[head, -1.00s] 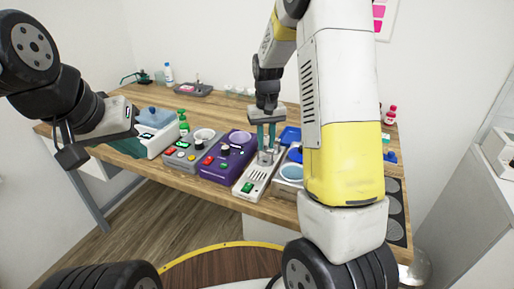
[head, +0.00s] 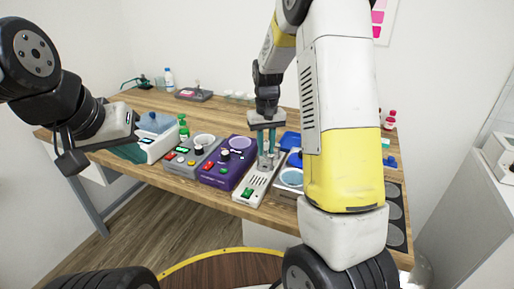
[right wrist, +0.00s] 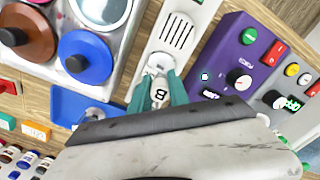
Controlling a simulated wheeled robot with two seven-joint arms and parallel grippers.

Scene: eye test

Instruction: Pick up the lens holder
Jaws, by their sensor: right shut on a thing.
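What looks like the lens holder, a small pale grey metal piece with two dark round marks (right wrist: 159,91), sits between the teal fingers of my right gripper (right wrist: 158,94). In the head view my right gripper (head: 267,142) points down over the slim white device (head: 257,184), shut on the grey piece (head: 266,160). The piece is at the device's far part, and I cannot tell whether it still touches it. The white device with its slotted grille also shows in the right wrist view (right wrist: 187,16). My left gripper (head: 72,150) hangs empty at the left, its finger opening unclear.
A purple device (head: 226,172) stands close left of the white one, with a grey device (head: 192,157) beyond. Bare wood (head: 235,113) lies behind.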

